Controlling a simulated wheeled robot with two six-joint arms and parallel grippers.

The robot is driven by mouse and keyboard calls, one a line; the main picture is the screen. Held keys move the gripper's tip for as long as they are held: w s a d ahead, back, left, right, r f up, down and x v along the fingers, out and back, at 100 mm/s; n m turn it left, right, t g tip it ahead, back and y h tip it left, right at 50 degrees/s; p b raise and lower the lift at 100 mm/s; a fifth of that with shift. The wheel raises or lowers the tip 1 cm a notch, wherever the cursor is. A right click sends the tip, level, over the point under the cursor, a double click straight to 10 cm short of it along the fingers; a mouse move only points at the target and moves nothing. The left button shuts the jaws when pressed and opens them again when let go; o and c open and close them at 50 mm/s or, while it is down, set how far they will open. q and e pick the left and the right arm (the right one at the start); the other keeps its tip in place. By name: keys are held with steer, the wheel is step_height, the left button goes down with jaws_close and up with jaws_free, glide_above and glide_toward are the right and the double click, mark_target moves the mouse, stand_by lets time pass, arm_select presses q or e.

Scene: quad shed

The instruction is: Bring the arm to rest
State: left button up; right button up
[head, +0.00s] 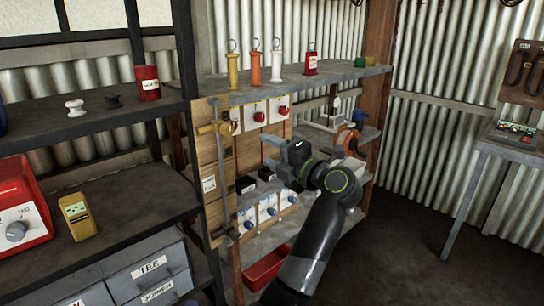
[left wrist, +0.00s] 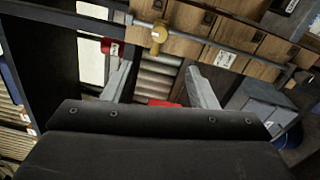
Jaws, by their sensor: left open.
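My left arm reaches up from the bottom of the head view, and its gripper (head: 277,154) is in front of the wooden-backed shelf unit. The two grey fingers stand well apart in the left wrist view (left wrist: 160,70), with nothing between them. A yellow fitting on a metal rod (head: 214,128) is left of the gripper in the head view, apart from it in the picture. The fitting also shows beyond the fingers in the left wrist view (left wrist: 159,34). My right gripper is not in view.
A wooden panel (head: 214,165) carries the rod. A top shelf (head: 290,79) holds yellow, orange, white and red cylinders. White boxes with blue knobs (head: 268,209) sit below the gripper. A red bin (head: 266,267) is lower. Open floor (head: 410,240) lies to the right.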

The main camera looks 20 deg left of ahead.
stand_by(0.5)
arm_select(q)
step_height(320, 180, down, 27)
steer(key=w+m+t+h, duration=0.3)
steer(key=m+t+h, duration=0.2)
steer(key=m+t, duration=1.05)
steer(key=s+f+m+g+h, duration=0.3)
steer(key=s+f+m, duration=0.25)
steer(key=f, duration=0.55)
steer(key=s+f+m+g+h, duration=0.35)
steer(key=s+f, duration=0.25)
steer(key=f, duration=0.5)
steer(key=s+f+m+g+h, duration=0.35)
steer(key=s+f+m, duration=0.2)
steer(key=f, duration=0.65)
steer(key=s+a+f+m+g, duration=0.1)
steer(key=s+f+g, duration=0.2)
steer(key=s, duration=1)
steer(key=s+a+f+m+g, duration=0.1)
steer(key=s+f+g, duration=0.3)
steer(key=s+f, duration=0.4)
steer(key=s+a+f+g+h, duration=0.1)
steer(key=s+f+g, duration=0.3)
steer(key=s, duration=1.6)
step_height(320, 180, down, 2)
steer(key=shift+s+a+f+m, duration=0.1)
steer(key=shift+s+a+m, duration=0.1)
steer(key=shift+a+m, duration=0.3)
